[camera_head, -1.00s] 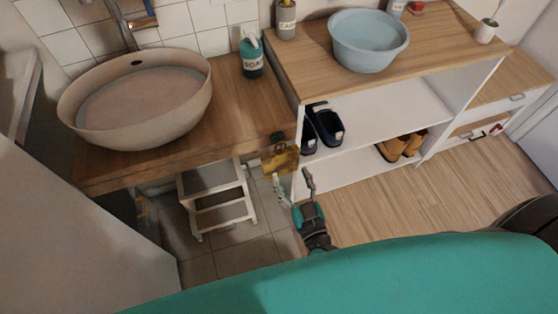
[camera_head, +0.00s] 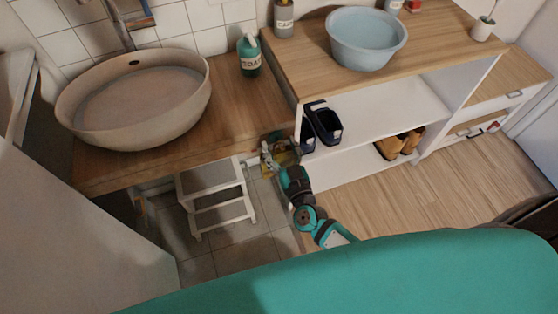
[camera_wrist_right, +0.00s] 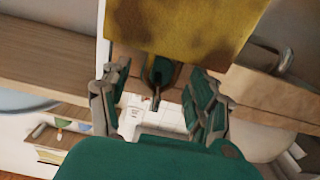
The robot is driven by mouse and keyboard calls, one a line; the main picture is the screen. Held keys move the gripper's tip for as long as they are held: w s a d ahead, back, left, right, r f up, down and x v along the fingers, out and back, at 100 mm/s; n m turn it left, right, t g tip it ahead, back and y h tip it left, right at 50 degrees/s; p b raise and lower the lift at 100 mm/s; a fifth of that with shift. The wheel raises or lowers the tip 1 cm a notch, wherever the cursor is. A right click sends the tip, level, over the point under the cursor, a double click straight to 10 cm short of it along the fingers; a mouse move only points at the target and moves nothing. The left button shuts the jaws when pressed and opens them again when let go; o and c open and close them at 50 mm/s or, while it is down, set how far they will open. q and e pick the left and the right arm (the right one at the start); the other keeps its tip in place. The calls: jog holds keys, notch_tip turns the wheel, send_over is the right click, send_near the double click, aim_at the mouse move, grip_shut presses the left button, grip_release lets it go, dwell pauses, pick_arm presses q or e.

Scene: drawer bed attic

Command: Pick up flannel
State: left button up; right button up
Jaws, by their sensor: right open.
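A yellow-brown flannel (camera_head: 286,158) hangs at the right end of the wooden washbasin counter, beside the white shelf unit. It is partly hidden by my right gripper (camera_head: 270,150). In the right wrist view the flannel (camera_wrist_right: 185,25) fills the top middle, with dark patches along its lower edge. The fingers of my right gripper (camera_wrist_right: 158,78) are apart there, one on each side below the flannel. I cannot tell whether they touch it. A small dark green piece, perhaps a hook, shows between the fingers. My left gripper is not in view.
The counter (camera_head: 235,110) carries a round basin (camera_head: 135,100) and a green soap bottle (camera_head: 249,56). A white step stool (camera_head: 215,195) stands below. The shelf unit (camera_head: 390,105) at right holds a blue tub (camera_head: 366,40) and shoes. Floor to the right is clear.

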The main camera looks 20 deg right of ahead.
jog(key=c, duration=1.3)
jog(key=shift+o, duration=0.2)
jog(key=shift+r+p, duration=0.3)
jog(key=shift+r, duration=0.3)
jog(key=shift+s+r, duration=0.15)
jog(key=shift+s, duration=0.05)
jog(key=s, duration=1.7)
jog(key=shift+s+d, duration=0.3)
jog(key=shift+d, duration=0.05)
